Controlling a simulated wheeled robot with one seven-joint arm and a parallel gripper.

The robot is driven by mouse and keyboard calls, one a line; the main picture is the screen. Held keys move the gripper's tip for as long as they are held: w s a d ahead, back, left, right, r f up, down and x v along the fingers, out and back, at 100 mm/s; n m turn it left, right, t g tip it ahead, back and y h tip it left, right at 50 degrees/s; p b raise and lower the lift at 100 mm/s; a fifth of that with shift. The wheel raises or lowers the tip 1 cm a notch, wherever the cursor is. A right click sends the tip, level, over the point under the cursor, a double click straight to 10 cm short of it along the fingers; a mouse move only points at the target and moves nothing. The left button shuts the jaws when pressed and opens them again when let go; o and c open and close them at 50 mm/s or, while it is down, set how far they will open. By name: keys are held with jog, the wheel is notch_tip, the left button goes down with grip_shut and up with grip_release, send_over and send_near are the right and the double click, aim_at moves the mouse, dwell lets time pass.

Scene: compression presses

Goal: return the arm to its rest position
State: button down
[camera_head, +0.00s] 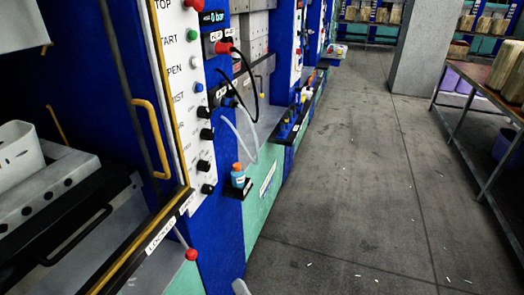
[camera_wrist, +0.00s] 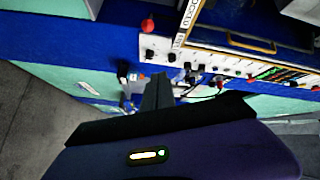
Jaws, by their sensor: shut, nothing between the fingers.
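My gripper (camera_wrist: 158,88) shows in the wrist view as dark fingers close together, with nothing seen between them. It is shut and points toward the blue press front (camera_wrist: 60,40), apart from it as far as I can tell. The dark wrist housing fills the lower part of that view. In the head view I cannot make out the gripper; only a small grey piece shows at the bottom edge, and I cannot tell what it is.
The press has a button panel (camera_head: 190,100), a yellow-handled door (camera_head: 150,140), a red-knobbed lever (camera_head: 191,254) and a small bottle (camera_head: 238,176) on a ledge. A cable and a hose hang from the front. The floor (camera_head: 340,190) is clear toward a table (camera_head: 480,75) at right.

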jog(key=s+d+r+n+g+h, duration=0.1)
jog(key=s+d+n+h, duration=0.6)
jog(key=s+d, duration=1.7)
jog(key=s+r+h, duration=0.1)
jog(key=s+h, duration=0.1)
jog(key=s, duration=0.1)
jog(key=shift+s+n, duration=0.35)
jog(key=shift+n, duration=0.05)
